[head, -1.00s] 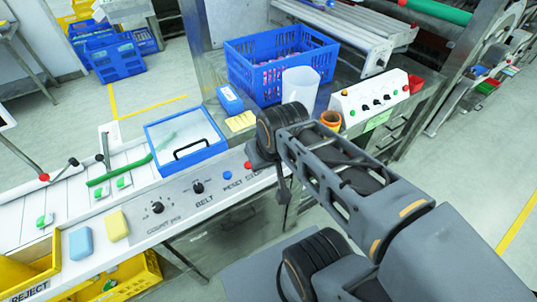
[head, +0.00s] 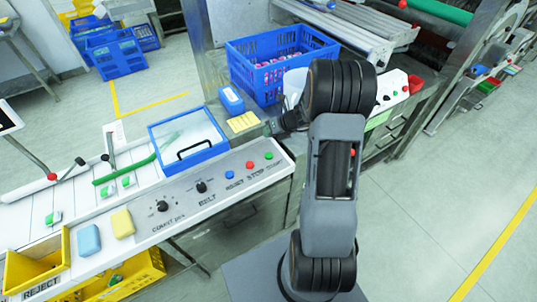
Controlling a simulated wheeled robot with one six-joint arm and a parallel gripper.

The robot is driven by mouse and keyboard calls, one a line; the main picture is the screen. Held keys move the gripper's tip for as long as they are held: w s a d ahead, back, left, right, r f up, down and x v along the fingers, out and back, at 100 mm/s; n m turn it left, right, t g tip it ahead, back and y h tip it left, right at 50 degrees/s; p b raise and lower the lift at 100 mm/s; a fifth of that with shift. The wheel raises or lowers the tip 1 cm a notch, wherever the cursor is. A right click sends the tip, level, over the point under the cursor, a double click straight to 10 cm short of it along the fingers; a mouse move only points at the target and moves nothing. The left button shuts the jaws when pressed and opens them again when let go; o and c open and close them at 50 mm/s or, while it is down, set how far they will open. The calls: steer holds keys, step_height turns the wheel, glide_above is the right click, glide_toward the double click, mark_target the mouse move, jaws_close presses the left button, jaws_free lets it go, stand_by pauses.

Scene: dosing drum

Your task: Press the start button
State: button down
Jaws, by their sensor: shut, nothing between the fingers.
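The green start button (head: 269,155) is at the right end of the button row on the white control panel (head: 215,208). Its label is only partly legible. To its left are the red stop button (head: 250,164) and the blue reset button (head: 231,174). My gripper (head: 274,127) shows only as a small dark shape beyond the panel's far edge, above the start button in the picture. My arm hides much of it. It is shut with nothing held, and it appears apart from the button.
A blue-framed clear lid (head: 187,170) with a black handle lies left of the buttons. A blue crate (head: 240,75) stands behind. Two knobs, a blue block (head: 89,240) and a yellow block (head: 122,223) are further left. A second button box (head: 392,78) is partly behind my arm.

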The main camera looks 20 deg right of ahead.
steer(key=shift+w+d+f+m, duration=0.15)
steer(key=shift+d+f+m, duration=0.25)
steer(key=shift+m, duration=0.2)
steer(key=shift+f, duration=0.15)
steer(key=b, duration=0.7)
glide_above(270, 154)
step_height(270, 154, down, 6)
steer(key=shift+f, duration=0.25)
steer(key=shift+f+b, duration=0.5)
steer(key=shift+f, duration=0.55)
steer(key=shift+f, duration=0.1)
stand_by(0.5)
steer(key=shift+f, duration=0.3)
